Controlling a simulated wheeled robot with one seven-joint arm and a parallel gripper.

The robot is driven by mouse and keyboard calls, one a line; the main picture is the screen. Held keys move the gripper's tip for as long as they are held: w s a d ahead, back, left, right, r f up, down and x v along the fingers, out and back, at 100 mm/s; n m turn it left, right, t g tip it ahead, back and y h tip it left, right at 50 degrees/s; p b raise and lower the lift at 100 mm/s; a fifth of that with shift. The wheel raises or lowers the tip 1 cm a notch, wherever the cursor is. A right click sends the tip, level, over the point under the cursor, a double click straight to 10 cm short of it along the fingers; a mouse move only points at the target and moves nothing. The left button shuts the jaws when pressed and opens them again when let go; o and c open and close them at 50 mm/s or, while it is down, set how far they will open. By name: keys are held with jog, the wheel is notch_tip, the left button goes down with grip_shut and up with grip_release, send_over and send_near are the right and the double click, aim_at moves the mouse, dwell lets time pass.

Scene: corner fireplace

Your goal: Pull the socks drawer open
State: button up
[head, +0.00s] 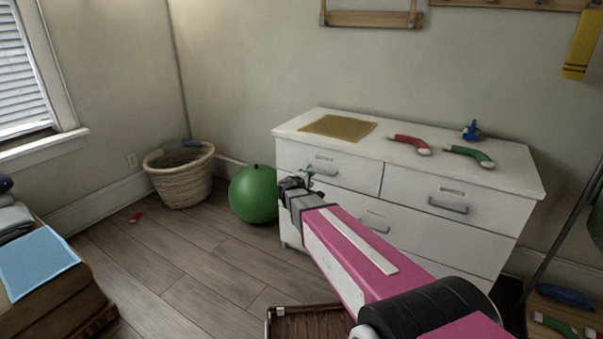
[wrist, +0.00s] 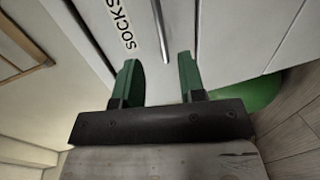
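The socks drawer (head: 345,172) is the upper left drawer of a white dresser. It looks shut, its front level with its neighbours. Its grey bar handle (head: 323,172) shows just beyond my gripper (head: 306,178). In the wrist view the SOCKS label (wrist: 125,25) lies beside the handle (wrist: 161,32). My gripper (wrist: 158,65) has its two green fingers apart with nothing between the pads. The handle's near end lies close to the gap between the fingertips; I cannot tell whether the fingers reach around it.
The dresser top (head: 290,125) bears a tan cloth (head: 338,127), red (head: 409,144) and green (head: 470,156) curved items and a blue item (head: 471,131). A green ball (head: 253,194) and a wicker basket (head: 180,178) stand left of the dresser. Floor left of the arm is mostly clear.

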aim_at(320, 173)
jog(key=shift+x, duration=5.35)
jog(key=shift+a, duration=0.15)
jog(key=shift+c, duration=0.3)
grip_shut()
